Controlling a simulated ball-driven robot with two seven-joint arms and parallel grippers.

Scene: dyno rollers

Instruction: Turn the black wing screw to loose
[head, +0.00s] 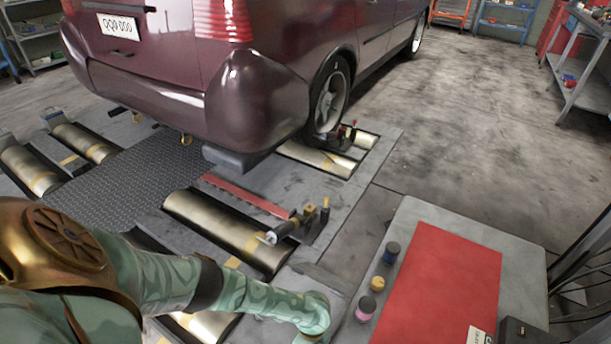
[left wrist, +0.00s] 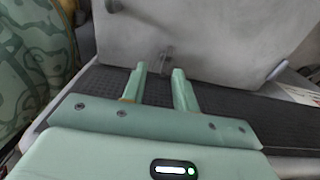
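A clamp-like fixture (head: 297,222) with a silver end, brass-coloured knobs and dark upright parts stands beside the near roller (head: 230,232). A similar fixture (head: 350,133) with red and black parts stands by the car's rear wheel. The black wing screw is too small to single out on either one. My left arm crosses the bottom of the head view, and its hand is cut off at the lower edge. In the left wrist view my left gripper (left wrist: 158,80) is open and empty, its fingertips in front of a grey panel (left wrist: 210,40). My right gripper is not in view.
A maroon car (head: 250,85) stands over the rollers. A grey cart top (head: 425,215) with a red mat (head: 445,280) and several small round items is at lower right, close to my left arm. Open concrete floor (head: 460,130) lies beyond; shelves stand at the back.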

